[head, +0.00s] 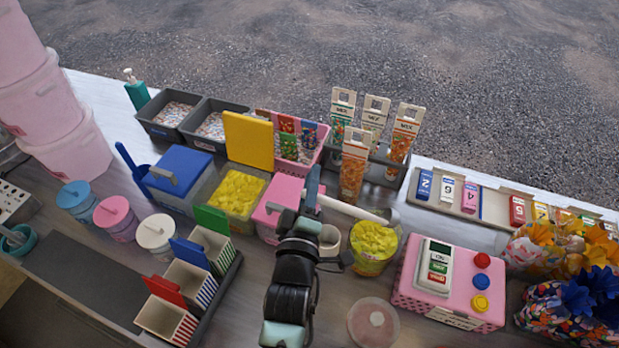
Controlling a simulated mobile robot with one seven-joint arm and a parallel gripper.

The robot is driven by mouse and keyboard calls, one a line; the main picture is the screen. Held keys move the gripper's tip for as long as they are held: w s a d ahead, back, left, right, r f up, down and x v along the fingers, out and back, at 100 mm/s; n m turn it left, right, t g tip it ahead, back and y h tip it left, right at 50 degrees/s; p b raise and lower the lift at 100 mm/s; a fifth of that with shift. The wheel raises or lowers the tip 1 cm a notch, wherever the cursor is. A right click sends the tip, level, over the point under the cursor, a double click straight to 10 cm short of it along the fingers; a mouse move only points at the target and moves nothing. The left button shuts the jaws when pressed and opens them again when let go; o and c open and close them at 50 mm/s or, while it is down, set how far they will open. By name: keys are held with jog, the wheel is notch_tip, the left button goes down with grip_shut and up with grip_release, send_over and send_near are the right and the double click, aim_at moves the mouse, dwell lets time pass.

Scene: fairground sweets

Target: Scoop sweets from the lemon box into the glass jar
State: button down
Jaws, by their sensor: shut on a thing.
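The lemon box (262,180) stands open left of centre, with yellow sweets (237,193) inside and its yellow lid (249,140) upright behind. The glass jar (371,267) stands right of my arm, lidless, with yellow sweets up near its rim. My gripper (312,190) is between box and jar, shut on a pale scoop (350,208). The scoop stretches right from the gripper, and its far end is at the jar's back rim. I cannot tell whether it touches the jar or holds sweets. The arm partly hides the grip.
A round clear lid (373,322) lies in front of the jar. A pink box (286,198) and a cream cup (329,240) crowd my gripper. A pink till (450,285) stands to the right. Striped cartons (188,285) stand to the left. Tall sweet packs (354,165) stand behind.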

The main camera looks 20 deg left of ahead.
jog(key=w+d+r+m+p, duration=0.1)
jog(key=d+r+m+p, duration=0.6)
jog(key=p, duration=1.2)
notch_tip(320, 180, up, 2)
jog(key=shift+w+d+r+m, duration=0.15)
jog(key=shift+w+d+m, duration=0.2)
jog(key=shift+d, duration=0.1)
jog(key=w+d+r+m+p, duration=0.1)
jog(key=d+r+m, duration=0.1)
jog(key=d+m, duration=0.4)
jog(key=shift+w+d+r, duration=0.25)
jog(key=shift+w+d, duration=0.05)
jog(key=shift+d, duration=0.5)
